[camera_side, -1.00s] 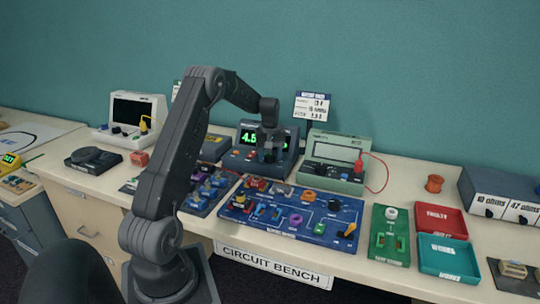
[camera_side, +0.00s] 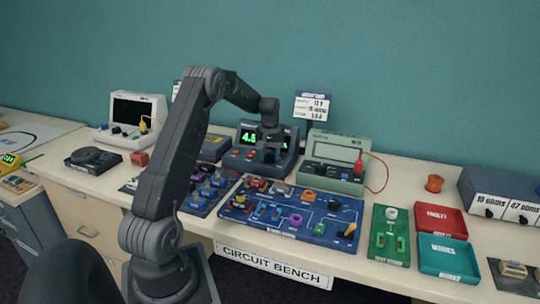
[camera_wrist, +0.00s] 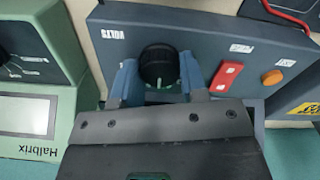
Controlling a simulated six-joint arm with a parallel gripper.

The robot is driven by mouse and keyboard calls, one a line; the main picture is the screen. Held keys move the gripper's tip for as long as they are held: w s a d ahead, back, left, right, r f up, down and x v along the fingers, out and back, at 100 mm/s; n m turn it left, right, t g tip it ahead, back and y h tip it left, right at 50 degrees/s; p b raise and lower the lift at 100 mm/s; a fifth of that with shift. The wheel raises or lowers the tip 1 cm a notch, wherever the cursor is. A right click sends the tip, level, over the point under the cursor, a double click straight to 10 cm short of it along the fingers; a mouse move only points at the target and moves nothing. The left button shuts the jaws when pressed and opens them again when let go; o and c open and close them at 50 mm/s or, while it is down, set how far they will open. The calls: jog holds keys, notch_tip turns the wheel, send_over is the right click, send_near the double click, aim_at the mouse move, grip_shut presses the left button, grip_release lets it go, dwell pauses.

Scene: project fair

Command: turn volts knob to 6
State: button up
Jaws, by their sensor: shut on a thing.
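The blue-grey power supply (camera_side: 284,163) stands at the back of the bench with a green lit display (camera_side: 249,137) that seems to read 4.5. My gripper (camera_side: 270,153) is at the right part of its front panel. In the wrist view the black volts knob (camera_wrist: 159,66) sits under the VOLTS label (camera_wrist: 113,34), and my gripper (camera_wrist: 157,78) has its two blue-grey fingers shut on the knob, one on each side. In the side view my gripper hides the knob.
The power supply's red switch (camera_wrist: 226,77) and orange button (camera_wrist: 272,77) are beside the knob. The green Halbrix meter (camera_side: 337,160) stands close to the right of the supply. A blue circuit board (camera_side: 325,243) lies in front.

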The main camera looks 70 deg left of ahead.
aim_at(270, 155)
jog(key=shift+m, duration=1.5)
jog(key=o, duration=0.9)
jog(key=shift+r, duration=0.1)
notch_tip(270, 155, up, 14)
jog(key=shift+f, duration=0.15)
